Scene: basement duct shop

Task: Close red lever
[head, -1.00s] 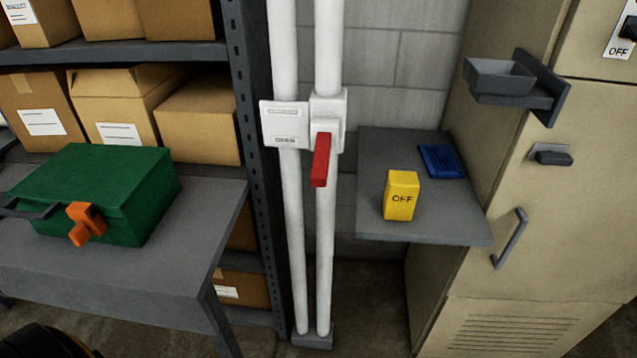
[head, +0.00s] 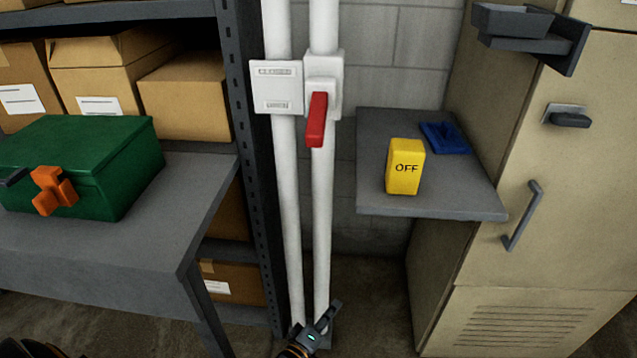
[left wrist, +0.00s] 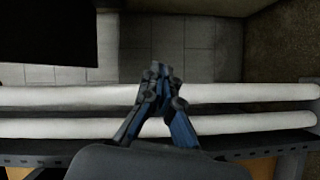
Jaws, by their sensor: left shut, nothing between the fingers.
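The red lever (head: 317,119) hangs down, slightly tilted, from a white valve body (head: 323,80) on the right of two white vertical pipes. A white label plate (head: 276,87) sits beside it on the left pipe. My left gripper (head: 335,306) shows at the bottom of the head view, low in front of the pipes and well below the lever. In the left wrist view its fingers (left wrist: 158,72) are together and empty, with the white pipes (left wrist: 235,93) running across behind them. The lever is not seen in the wrist view. My right gripper is not seen.
A grey shelf (head: 430,207) right of the pipes bears a yellow OFF block (head: 405,168) and a blue piece (head: 446,138). A beige cabinet (head: 545,240) stands at right. A grey bench (head: 150,225) at left bears a green box (head: 110,160). Racked cartons (head: 185,95) stand behind.

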